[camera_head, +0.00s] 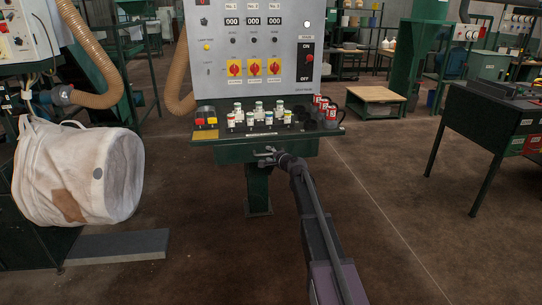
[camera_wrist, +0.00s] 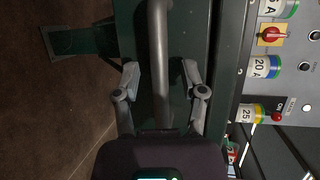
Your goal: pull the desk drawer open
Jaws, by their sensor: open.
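The green control desk (camera_head: 225,152) stands ahead, with its drawer front just under the desktop. In the wrist view, the dark green drawer front (camera_wrist: 190,30) fills the middle, and a grey bar handle (camera_wrist: 161,50) runs up and down the picture. My gripper (camera_wrist: 161,80) is open, with one finger on each side of the handle. A gap shows between the handle and each finger. In the head view, my gripper (camera_head: 267,156) is at the drawer front and hides much of the handle. The drawer looks shut.
The desktop holds small labelled containers (camera_head: 258,114) and red cans (camera_head: 327,112). A grey switch panel (camera_head: 255,45) rises behind. A white bulk bag (camera_head: 75,172) hangs at left. A dark workbench (camera_head: 490,115) stands at right. The floor before the desk is clear apart from my arm.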

